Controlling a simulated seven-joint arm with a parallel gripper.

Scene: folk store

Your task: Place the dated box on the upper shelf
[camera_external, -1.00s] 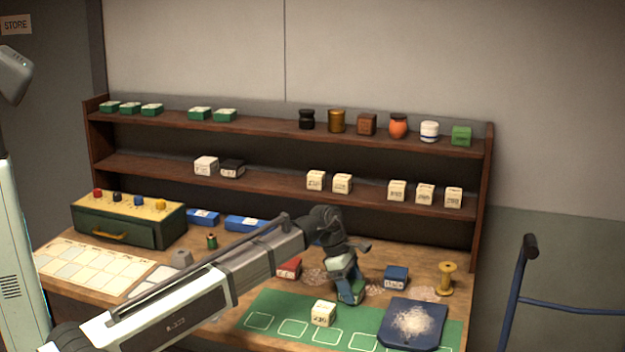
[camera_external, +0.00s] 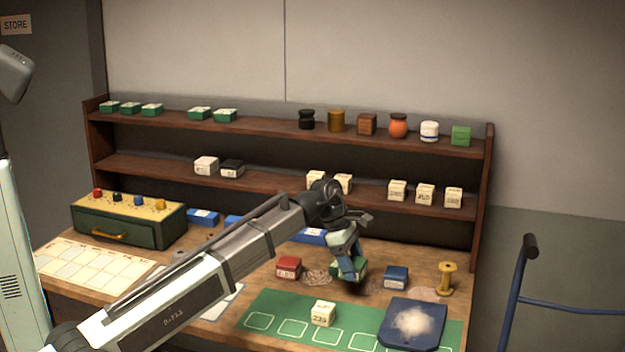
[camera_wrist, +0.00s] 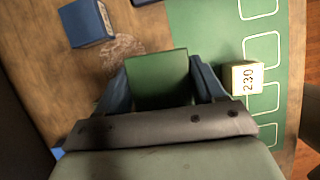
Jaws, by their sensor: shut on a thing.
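My gripper (camera_external: 352,272) is shut on a green box (camera_external: 361,267), held above the table behind the green mat. In the wrist view the green box (camera_wrist: 158,78) sits between both fingers; its facing side is plain green and no date is legible. The upper shelf (camera_external: 270,125) carries several green boxes with white tops (camera_external: 130,108) at left, a gap in the middle, then jars and tins to the right.
The lower shelf (camera_external: 270,179) holds several white cubes (camera_external: 425,194) and one black box. A red box (camera_external: 288,267), a blue box (camera_external: 396,277) and a yellow spool (camera_external: 446,280) stand on the table. A white cube marked 230 (camera_wrist: 243,78) sits on the green mat (camera_external: 262,306).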

